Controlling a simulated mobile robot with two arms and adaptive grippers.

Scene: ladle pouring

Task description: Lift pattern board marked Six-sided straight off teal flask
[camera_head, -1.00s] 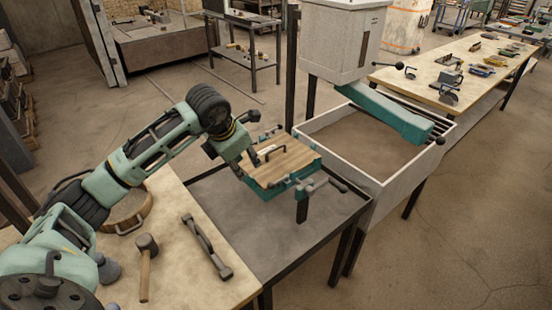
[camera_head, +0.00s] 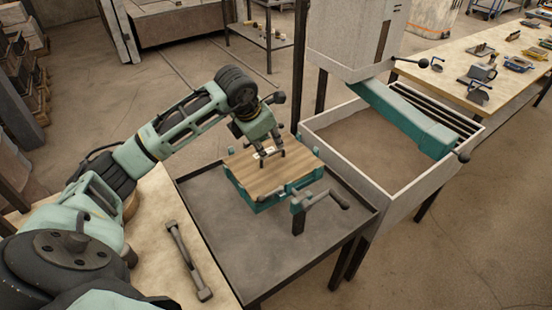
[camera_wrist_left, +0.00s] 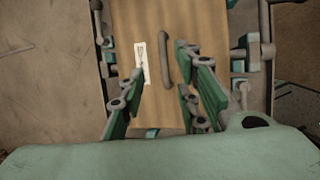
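The pattern board (camera_head: 272,173) is a wooden plate lying on the teal flask (camera_head: 265,203), which stands on a dark metal table. In the left wrist view the board (camera_wrist_left: 186,17) carries a grey bar handle (camera_wrist_left: 166,60) and a white label (camera_wrist_left: 140,62); its marking is too small to read. My left gripper (camera_head: 268,154) is over the board and largely hides the handle in the head view. In the left wrist view its fingers (camera_wrist_left: 163,65) are apart, with the handle showing between them and no visible grip. My right gripper is out of view.
A clamp-like grey lever (camera_head: 318,198) stands at the flask's front side. A sand-filled bin (camera_head: 405,205) with a teal chute (camera_head: 405,118) is to the right. A long grey tool (camera_head: 187,258) lies on the wooden bench. The metal table (camera_head: 240,245) is clear in front.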

